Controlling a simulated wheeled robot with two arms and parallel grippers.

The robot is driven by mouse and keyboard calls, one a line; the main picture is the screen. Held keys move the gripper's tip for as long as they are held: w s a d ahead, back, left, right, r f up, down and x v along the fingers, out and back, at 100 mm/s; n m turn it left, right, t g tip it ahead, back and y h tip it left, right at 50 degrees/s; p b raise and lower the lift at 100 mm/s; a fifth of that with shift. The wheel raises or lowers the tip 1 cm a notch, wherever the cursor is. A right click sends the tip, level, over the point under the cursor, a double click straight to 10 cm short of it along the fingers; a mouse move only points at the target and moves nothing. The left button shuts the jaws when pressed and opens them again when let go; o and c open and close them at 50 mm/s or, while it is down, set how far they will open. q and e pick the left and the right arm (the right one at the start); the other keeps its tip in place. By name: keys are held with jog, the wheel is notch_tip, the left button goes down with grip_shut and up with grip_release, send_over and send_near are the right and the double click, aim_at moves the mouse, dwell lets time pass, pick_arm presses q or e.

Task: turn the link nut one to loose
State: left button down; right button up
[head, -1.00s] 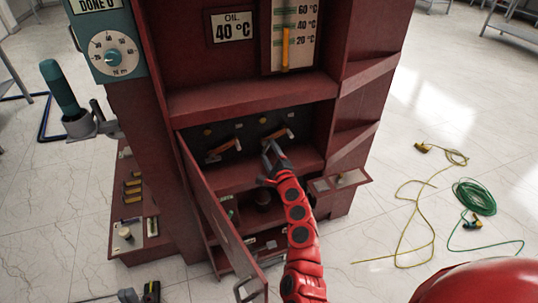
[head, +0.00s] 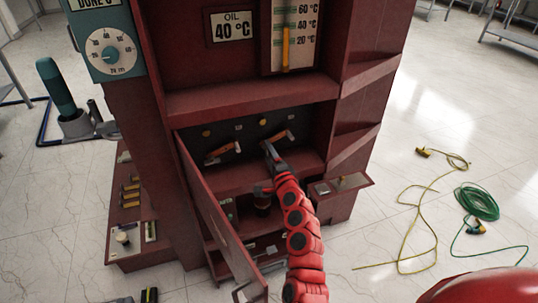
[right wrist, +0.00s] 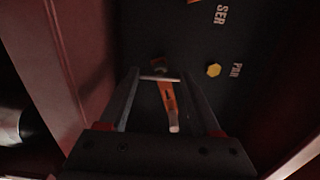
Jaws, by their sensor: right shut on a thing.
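My right gripper (head: 268,147) reaches into the open cabinet bay, at the right-hand orange link (head: 284,136) on the dark back panel. In the right wrist view its two fingers (right wrist: 160,77) stand either side of a pale crossbar, which I take for the link nut (right wrist: 159,78), on the orange link (right wrist: 169,102). The bar spans the gap between the fingertips, and the gripper is shut on it. The nut's thread is hidden. A second orange link (head: 222,152) sits to the left on the same panel. My left gripper is not in view.
A yellow hexagonal piece (right wrist: 214,70) is beside the PRI label (right wrist: 236,70). The cabinet door (head: 217,213) hangs open left of my right arm. Bay walls and a shelf lie close around the gripper. A yellow cable (head: 418,206) and green coil (head: 478,201) lie on the floor at right.

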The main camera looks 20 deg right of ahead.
jog(key=shift+f, duration=0.1)
jog(key=o, duration=1.4)
jog(key=s, duration=1.7)
jog(key=shift+s+d, duration=0.2)
jog(key=shift+d, duration=0.1)
